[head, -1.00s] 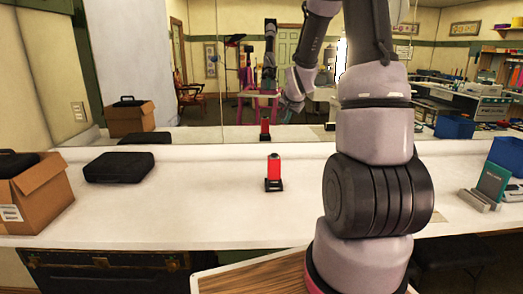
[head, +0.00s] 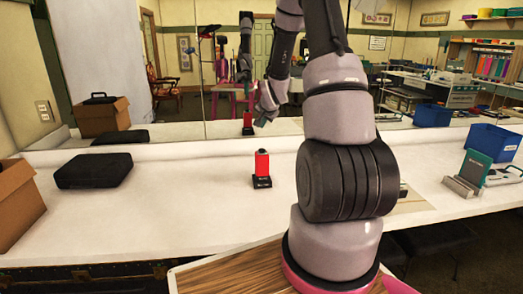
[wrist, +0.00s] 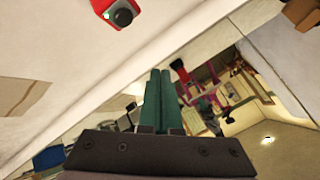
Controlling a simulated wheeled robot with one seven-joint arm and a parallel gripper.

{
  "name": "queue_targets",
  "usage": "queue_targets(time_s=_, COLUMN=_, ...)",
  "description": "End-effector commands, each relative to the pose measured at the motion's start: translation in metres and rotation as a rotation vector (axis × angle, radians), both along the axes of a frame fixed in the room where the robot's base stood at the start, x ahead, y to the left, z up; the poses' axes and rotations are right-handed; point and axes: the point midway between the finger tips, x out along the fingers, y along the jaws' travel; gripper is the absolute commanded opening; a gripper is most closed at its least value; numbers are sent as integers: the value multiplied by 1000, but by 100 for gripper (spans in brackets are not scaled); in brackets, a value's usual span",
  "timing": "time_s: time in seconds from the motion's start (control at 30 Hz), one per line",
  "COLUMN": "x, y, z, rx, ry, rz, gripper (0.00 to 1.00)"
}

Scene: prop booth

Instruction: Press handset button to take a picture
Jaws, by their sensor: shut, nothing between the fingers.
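A red handset (head: 262,162) stands upright in a small black stand (head: 262,182) on the white counter. In the wrist view the red handset (wrist: 103,5) is at the top edge, partly cut off, with a round black button (wrist: 122,17) on its end and a small green light beside it. My gripper (wrist: 160,72) has green fingers shut together with nothing between them, apart from the handset.
A mirror behind the counter reflects the room and the handset (head: 248,122). A black case (head: 94,171) and cardboard box (head: 18,210) are on the left. A blue bin (head: 493,142) and a green device (head: 476,170) are on the right. The counter around the handset is clear.

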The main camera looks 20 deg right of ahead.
Motion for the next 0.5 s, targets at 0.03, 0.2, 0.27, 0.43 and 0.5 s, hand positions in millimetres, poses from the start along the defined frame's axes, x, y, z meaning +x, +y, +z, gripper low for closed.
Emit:
queue_targets(time_s=0.03, x=-1, y=0, z=-8, rx=1, ry=4, rz=0, gripper=0)
queue_targets(time_s=0.2, x=-1, y=0, z=-32, rx=1, ry=4, rz=0, gripper=0)
queue_targets(time_s=0.27, x=-1, y=0, z=-41, rx=2, ry=5, rz=0, gripper=0)
queue_targets(time_s=0.43, x=-1, y=0, z=-62, rx=1, ry=3, rz=1, gripper=0)
queue_targets(time_s=0.5, x=0, y=0, z=-68, rx=1, ry=3, rz=0, gripper=0)
